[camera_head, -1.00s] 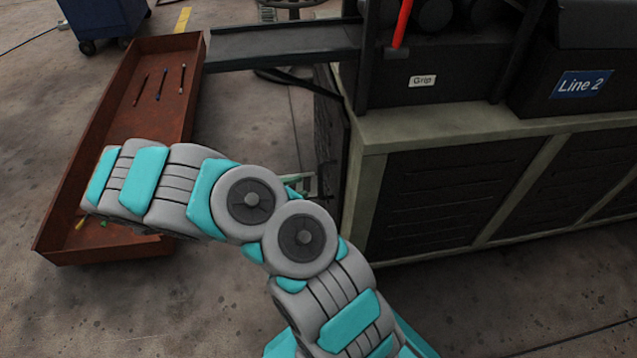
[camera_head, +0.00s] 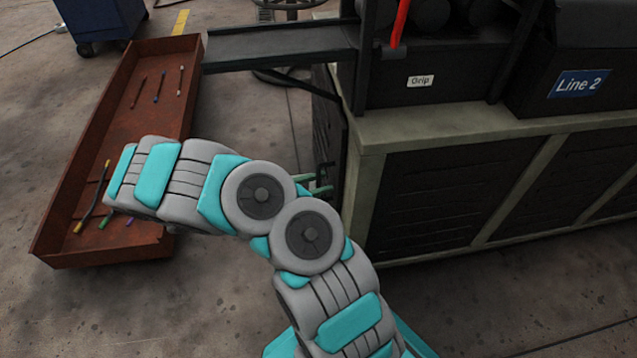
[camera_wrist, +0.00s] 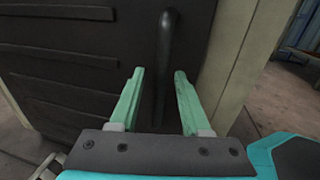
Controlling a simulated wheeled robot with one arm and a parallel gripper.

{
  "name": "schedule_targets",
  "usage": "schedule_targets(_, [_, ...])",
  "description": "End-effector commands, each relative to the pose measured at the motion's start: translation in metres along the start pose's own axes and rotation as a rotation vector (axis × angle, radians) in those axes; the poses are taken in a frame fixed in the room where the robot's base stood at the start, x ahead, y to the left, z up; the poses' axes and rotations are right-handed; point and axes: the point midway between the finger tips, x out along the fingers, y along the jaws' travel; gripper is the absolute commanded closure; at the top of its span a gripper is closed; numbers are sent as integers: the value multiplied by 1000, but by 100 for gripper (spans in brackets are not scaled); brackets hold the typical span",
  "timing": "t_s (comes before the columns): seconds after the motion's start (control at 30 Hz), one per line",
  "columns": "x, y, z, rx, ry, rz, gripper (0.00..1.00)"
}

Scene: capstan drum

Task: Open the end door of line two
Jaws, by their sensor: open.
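The end door (camera_wrist: 75,55) of the line two machine is a dark, ribbed panel that fills much of the wrist view and looks closed. A dark vertical bar handle (camera_wrist: 163,50) stands on it near its right edge. My gripper (camera_wrist: 154,78) is open, its two green fingers pointing at the door. The handle's lower part shows between the fingers, and I cannot tell whether they touch it. In the head view my gripper (camera_head: 318,186) is partly hidden behind my arm, close to the machine's left end. The blue "Line 2" sign (camera_head: 580,84) is on the machine's top right.
A rusty red tray (camera_head: 100,255) with several thin rods lies at the left. A dark chute (camera_head: 280,42) runs from the machine above the tray's far end. A blue cabinet (camera_head: 100,18) stands at the back left. The floor in front is clear.

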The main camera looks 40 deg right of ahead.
Motion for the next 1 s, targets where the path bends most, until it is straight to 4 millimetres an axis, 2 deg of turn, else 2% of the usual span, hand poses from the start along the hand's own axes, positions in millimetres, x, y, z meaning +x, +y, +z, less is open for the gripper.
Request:
schedule_targets(0.1, [0,0,0,0,0,0,53])
schedule_targets(0.53, [0,0,0,0,0,0,100])
schedule_targets(1.0, [0,0,0,0,0,0,100])
